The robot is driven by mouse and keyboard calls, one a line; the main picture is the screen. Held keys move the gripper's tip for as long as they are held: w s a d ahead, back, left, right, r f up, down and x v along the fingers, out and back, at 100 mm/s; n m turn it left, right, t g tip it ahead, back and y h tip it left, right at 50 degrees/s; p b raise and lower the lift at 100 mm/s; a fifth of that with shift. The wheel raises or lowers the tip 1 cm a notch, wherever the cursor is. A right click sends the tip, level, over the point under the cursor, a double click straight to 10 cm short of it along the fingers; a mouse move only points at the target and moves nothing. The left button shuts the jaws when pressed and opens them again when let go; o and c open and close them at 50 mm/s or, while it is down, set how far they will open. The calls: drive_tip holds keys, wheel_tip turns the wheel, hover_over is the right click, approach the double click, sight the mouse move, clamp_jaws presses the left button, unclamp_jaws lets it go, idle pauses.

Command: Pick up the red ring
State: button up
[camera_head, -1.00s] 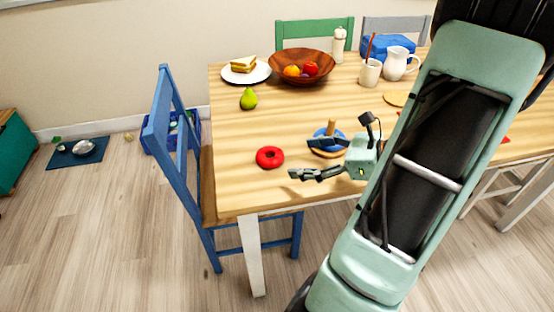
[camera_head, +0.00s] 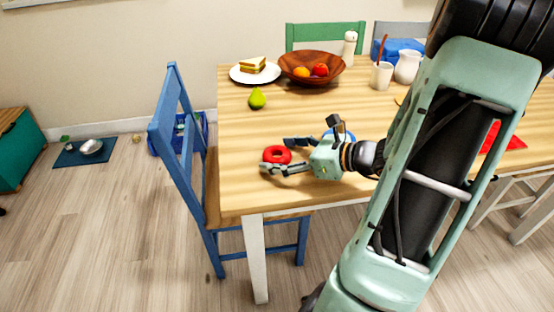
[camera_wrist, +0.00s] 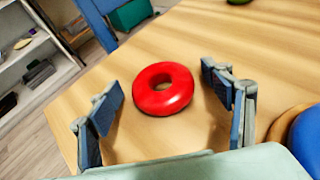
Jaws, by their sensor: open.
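The red ring (camera_head: 277,155) lies flat on the wooden table (camera_head: 240,185) near its front left corner. My gripper (camera_head: 275,155) is open, with one finger on the far side of the ring and one on the near side in the head view. In the wrist view the ring (camera_wrist: 163,89) lies ahead and between the two spread fingers of my gripper (camera_wrist: 163,100). Bare table shows between the ring and each finger there, and nothing is held. I cannot tell the exact height of the fingertips above the table.
A blue ring stack (camera_head: 340,134) stands behind my gripper, partly hidden; it also shows at the right in the wrist view (camera_wrist: 308,138). A blue chair (camera_head: 172,130) stands at the table's left.

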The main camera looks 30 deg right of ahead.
drive_tip(key=shift+w, duration=0.15)
drive_tip(key=c, duration=1)
drive_tip(key=shift+r, duration=0.1)
